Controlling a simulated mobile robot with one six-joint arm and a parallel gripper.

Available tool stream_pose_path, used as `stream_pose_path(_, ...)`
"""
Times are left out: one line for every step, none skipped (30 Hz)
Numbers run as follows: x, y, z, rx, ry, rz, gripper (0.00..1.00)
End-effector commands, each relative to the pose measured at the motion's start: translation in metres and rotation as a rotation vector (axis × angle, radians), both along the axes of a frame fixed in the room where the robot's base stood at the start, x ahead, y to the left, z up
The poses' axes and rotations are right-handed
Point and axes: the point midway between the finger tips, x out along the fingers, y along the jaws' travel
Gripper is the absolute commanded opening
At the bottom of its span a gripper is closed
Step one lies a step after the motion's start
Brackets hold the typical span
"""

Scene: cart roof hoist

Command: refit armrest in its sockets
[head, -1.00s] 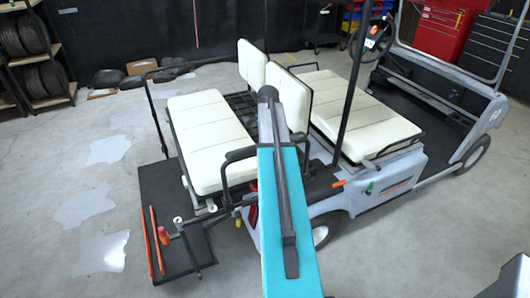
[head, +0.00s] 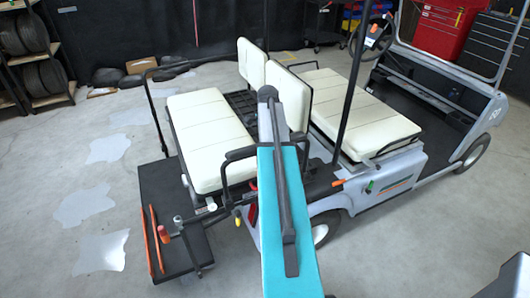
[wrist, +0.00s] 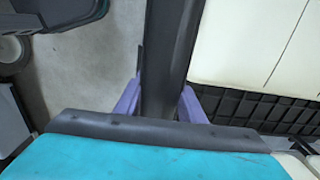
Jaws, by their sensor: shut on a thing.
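The black armrest (head: 240,154) stands at the near side of the rear cream seat (head: 208,130) in the head view, partly hidden behind my turquoise arm. In the wrist view a long black bar, which looks like the armrest (wrist: 168,55), runs between the two purple fingers of my gripper (wrist: 160,105). The fingers are shut on it, one on each side. The seat cushion (wrist: 245,45) lies to its right in that view. The fingertips are hidden behind my arm in the head view. I cannot see clearly whether the armrest ends sit in their sockets.
The grey cart (head: 395,185) has a front bench (head: 365,115) and upright black posts. A dark rear platform (head: 160,195) with orange bars (head: 152,240) reaches out at the left. Open concrete floor (head: 65,165) lies left of it. A red tool cabinet (head: 440,30) stands at the back.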

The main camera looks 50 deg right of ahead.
Motion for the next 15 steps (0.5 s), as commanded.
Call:
stream_pose_path(0.0015, -0.0004, 0.0003, -0.002, -0.005, 0.001, 0.0)
stream_pose_path(0.0015, -0.0004, 0.0, -0.002, -0.005, 0.001, 0.0)
stream_pose_path(0.0016, -0.0004, -0.0004, -0.002, -0.005, 0.001, 0.0)
stream_pose_path(0.0016, -0.0004, -0.0007, -0.002, -0.005, 0.001, 0.0)
stream_pose_path(0.0015, -0.0004, -0.001, -0.002, -0.005, 0.001, 0.0)
stream_pose_path(0.0015, -0.0003, -0.0015, -0.002, -0.005, 0.001, 0.0)
stream_pose_path(0.0015, -0.0003, -0.0018, -0.002, -0.005, 0.001, 0.0)
stream_pose_path(0.0014, -0.0002, -0.0021, -0.002, -0.004, 0.001, 0.0)
stream_pose_path(0.0014, -0.0002, -0.0024, -0.002, -0.004, 0.001, 0.0)
stream_pose_path(0.0014, -0.0002, -0.0026, -0.002, -0.004, 0.001, 0.0)
stream_pose_path(0.0014, -0.0002, -0.0028, -0.002, -0.004, 0.001, 0.0)
stream_pose_path(0.0014, -0.0001, -0.0031, -0.002, -0.004, 0.001, 0.0)
stream_pose_path(0.0014, -0.0001, -0.0032, -0.002, -0.004, 0.001, 0.0)
stream_pose_path(0.0013, -0.0001, -0.0034, -0.001, -0.003, 0.001, 0.0)
stream_pose_path(0.0013, -0.0001, -0.0035, -0.001, -0.003, 0.001, 0.0)
